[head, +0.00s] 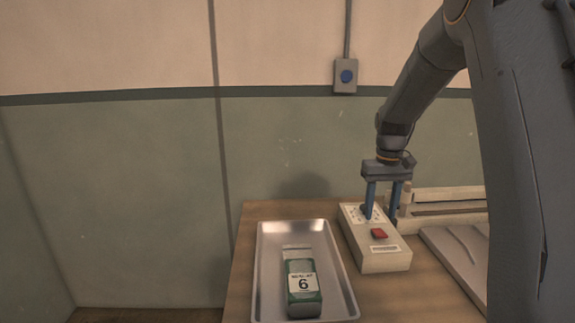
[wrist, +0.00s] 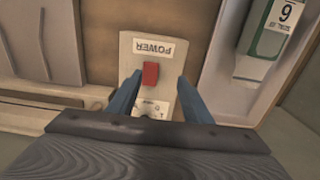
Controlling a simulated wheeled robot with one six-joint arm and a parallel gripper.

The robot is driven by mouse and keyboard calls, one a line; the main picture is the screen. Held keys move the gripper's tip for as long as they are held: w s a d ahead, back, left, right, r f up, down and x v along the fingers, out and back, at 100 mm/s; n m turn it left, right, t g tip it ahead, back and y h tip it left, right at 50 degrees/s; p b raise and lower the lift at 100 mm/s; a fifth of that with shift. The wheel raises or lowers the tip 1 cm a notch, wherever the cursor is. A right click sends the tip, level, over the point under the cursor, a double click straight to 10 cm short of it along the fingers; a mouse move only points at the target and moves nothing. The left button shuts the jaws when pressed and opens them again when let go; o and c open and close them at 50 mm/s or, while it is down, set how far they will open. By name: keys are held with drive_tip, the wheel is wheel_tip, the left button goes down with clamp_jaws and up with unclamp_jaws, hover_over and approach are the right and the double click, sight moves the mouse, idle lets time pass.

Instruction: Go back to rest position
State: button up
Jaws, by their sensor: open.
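My gripper (head: 383,213) is open, with its two blue fingers pointing down over the back part of a cream control box (head: 384,261). In the wrist view the fingers of my gripper (wrist: 157,95) stand to either side of the box (wrist: 170,60), with nothing between them but the box's face below. The box carries a red switch (head: 379,233) and a label. The red switch (wrist: 150,74) and the word POWER show in the wrist view. I cannot tell whether the fingers touch the box.
Grey and cream equipment (head: 455,245) stands to the right.

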drive_tip(key=s+a+f, duration=0.1)
drive_tip(key=s+a, duration=0.3)
drive_tip(key=s, duration=0.4)
drive_tip(key=s+a+f, duration=0.2)
drive_tip(key=s+a, duration=0.1)
drive_tip(key=s, duration=0.6)
drive_tip(key=s+a+f+t, duration=0.1)
drive_tip(key=s+a, duration=0.3)
drive_tip(key=s, duration=0.5)
drive_tip(key=shift+s+a+f, duration=0.25)
drive_tip(key=shift+a+f, duration=0.05)
drive_tip(key=shift+f, duration=0.1)
